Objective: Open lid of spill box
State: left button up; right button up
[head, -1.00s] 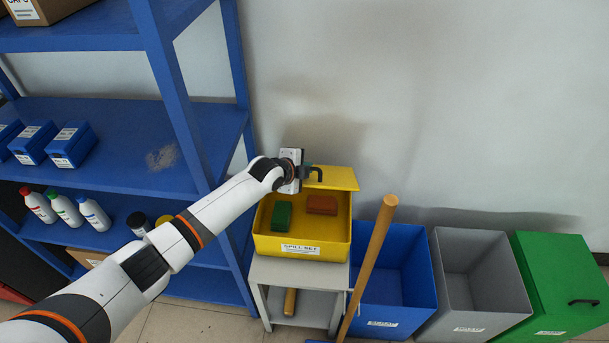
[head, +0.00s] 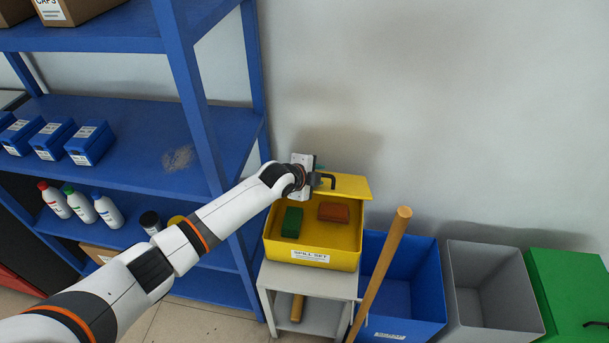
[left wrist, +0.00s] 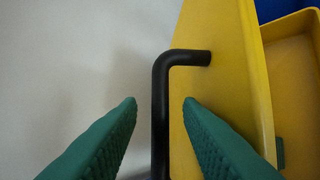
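The yellow spill box (head: 312,258) stands on a small grey stand, and its lid (head: 350,186) is raised at the back. A green block (head: 292,222) and a brownish-red block (head: 333,212) lie inside. The lid's black handle (head: 326,181) shows beside my left gripper (head: 318,170); the arm hides part of the lid. In the left wrist view the green fingers (left wrist: 160,108) are apart, one on each side of the black handle (left wrist: 160,105), with visible gaps. The yellow lid (left wrist: 225,60) is behind the right finger. My right gripper is not in view.
A blue shelf (head: 130,130) with bottles and blue boxes stands at the left. A wooden pole (head: 380,265) leans right of the spill box, in front of a blue bin (head: 430,285). A grey bin (head: 490,290) and a green box (head: 565,290) stand farther right.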

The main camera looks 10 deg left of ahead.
pick_arm(q)
jog(key=v, duration=1.1)
jog(key=shift+b, duration=0.4)
jog(key=shift+w, duration=0.1)
